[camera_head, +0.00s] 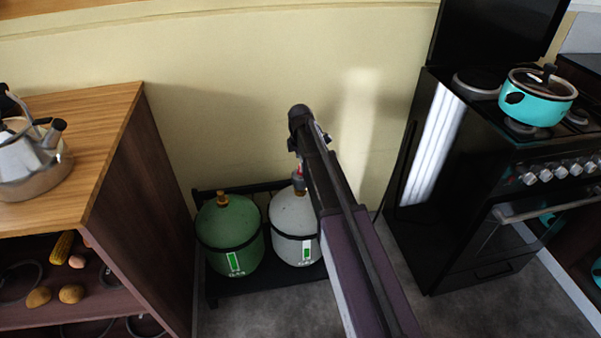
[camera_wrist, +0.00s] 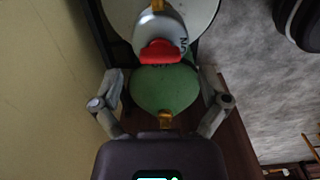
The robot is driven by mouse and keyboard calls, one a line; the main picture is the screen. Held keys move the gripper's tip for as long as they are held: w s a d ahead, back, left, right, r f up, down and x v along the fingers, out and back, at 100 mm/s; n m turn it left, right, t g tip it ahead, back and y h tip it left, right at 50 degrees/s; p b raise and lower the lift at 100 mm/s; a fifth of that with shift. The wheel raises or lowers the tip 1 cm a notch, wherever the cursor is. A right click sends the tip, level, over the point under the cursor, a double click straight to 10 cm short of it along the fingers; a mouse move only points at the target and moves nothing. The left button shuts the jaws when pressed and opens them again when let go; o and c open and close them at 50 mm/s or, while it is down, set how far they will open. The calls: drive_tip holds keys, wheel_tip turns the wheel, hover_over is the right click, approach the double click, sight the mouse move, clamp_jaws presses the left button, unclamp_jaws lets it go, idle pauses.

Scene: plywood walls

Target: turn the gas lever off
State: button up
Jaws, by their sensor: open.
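A red gas lever (camera_wrist: 160,52) shows in the wrist view on a silver rounded fitting (camera_wrist: 150,30), just beyond and between my fingertips. In the head view the red lever (camera_head: 298,181) shows small above the white gas cylinder (camera_head: 290,222), close to my arm, which hides part of that cylinder. My gripper (camera_wrist: 162,80) is open, with one finger on each side of the lever in the picture and nothing held. I cannot tell the exact gap to the lever.
Both cylinders stand on a black rack (camera_head: 222,285) against the cream wall (camera_head: 230,120). A wooden shelf unit (camera_head: 125,200) with a kettle (camera_head: 30,160) is at the left. A black stove (camera_head: 450,190) with a turquoise pot (camera_head: 540,105) is at the right. Grey floor lies between.

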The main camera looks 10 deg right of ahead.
drive_tip(key=shift+f+b, duration=0.85)
drive_tip(key=shift+f, duration=0.35)
drive_tip(key=c, duration=1.2)
